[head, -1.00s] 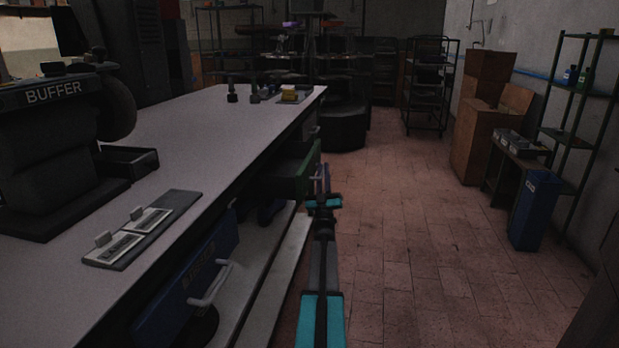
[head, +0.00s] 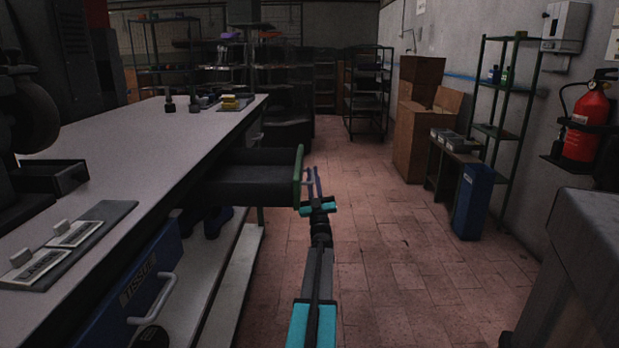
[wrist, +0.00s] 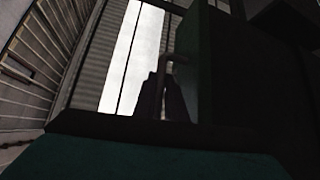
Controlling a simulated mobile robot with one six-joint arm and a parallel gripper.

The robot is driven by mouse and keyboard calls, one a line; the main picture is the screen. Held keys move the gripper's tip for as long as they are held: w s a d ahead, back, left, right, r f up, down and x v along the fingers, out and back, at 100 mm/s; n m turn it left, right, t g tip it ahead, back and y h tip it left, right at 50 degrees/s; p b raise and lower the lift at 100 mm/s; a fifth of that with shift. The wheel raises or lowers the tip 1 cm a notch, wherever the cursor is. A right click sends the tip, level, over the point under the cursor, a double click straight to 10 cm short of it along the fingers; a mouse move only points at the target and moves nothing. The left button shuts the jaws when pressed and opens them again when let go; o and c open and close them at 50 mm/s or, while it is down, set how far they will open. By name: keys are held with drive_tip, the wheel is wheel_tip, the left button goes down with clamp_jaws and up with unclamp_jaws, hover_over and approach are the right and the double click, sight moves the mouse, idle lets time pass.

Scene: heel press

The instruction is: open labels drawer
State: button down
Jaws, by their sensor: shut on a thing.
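The green-fronted drawer (head: 299,178) stands far out from under the bench, and its long dark side (head: 245,188) shows. Its front is edge-on, so I cannot read a label on it. My gripper (head: 313,187) is at the outer face of this front, shut on the drawer's handle. In the wrist view my gripper (wrist: 162,98) has its dark fingers together around the handle bar (wrist: 172,62), beside the dark green drawer front (wrist: 200,75). The inside of the drawer is hidden from both views.
A blue drawer (head: 142,290) with a grey handle sits nearer under the white bench (head: 150,140). A lower shelf (head: 235,262) runs below. The tiled floor (head: 390,260) to the right is clear up to a blue bin (head: 472,203) and a grey table (head: 600,225).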

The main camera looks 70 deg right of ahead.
drive_tip(key=c, duration=1.8)
unclamp_jaws()
drive_tip(key=shift+w, duration=0.1)
drive_tip(key=shift+v, duration=1)
drive_tip(key=p+v, duration=0.1)
drive_tip(key=v, duration=1)
drive_tip(key=shift+a+f, duration=0.2)
drive_tip(key=shift+f, duration=0.05)
drive_tip(key=shift+s, duration=0.25)
